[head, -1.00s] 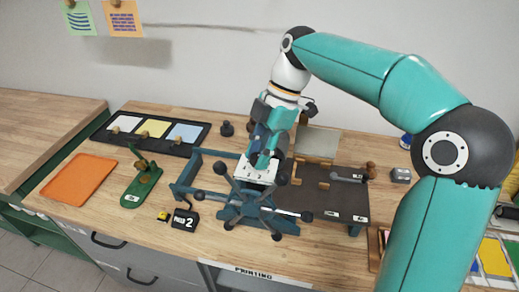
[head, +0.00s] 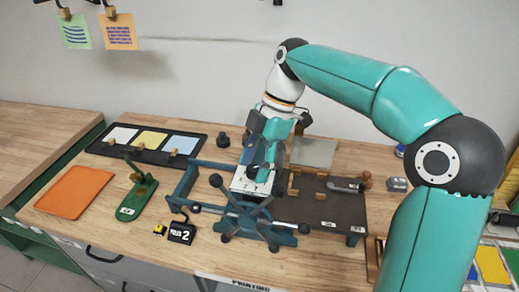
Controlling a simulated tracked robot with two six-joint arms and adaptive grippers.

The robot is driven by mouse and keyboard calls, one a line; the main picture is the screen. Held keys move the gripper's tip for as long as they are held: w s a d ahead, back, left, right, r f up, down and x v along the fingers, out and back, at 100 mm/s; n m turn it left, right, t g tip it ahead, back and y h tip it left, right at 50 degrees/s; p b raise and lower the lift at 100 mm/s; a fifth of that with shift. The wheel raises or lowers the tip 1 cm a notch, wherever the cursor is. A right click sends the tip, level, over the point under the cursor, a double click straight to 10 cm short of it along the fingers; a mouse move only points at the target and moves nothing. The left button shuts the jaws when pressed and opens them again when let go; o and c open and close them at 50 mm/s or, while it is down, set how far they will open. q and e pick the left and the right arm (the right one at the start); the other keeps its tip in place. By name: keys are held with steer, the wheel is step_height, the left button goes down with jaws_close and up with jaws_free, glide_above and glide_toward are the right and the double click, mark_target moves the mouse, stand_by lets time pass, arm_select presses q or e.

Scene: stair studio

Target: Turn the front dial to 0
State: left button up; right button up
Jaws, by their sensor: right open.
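A blue press frame stands on the wooden bench, with a dark star-shaped handwheel (head: 247,208) with several round-knobbed spokes at its front. A small white plate (head: 243,184) with dark marks sits just above the wheel's hub. I cannot make out a separate front dial or read any setting. My right gripper (head: 262,168) points down at the white plate, open, its fingers overlapping the plate's upper part. I cannot tell whether they touch anything. The gripper and wrist hide part of the press behind them. My left gripper is not in view.
Further left are a green stand (head: 134,201), an orange tray (head: 75,192) and a black rack (head: 187,160) with cards. A dark board (head: 334,207) lies to the right.

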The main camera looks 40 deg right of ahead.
steer(key=v, duration=1.1)
steer(key=shift+d+r, duration=0.15)
steer(key=shift+r, duration=0.2)
steer(key=shift+w, duration=0.1)
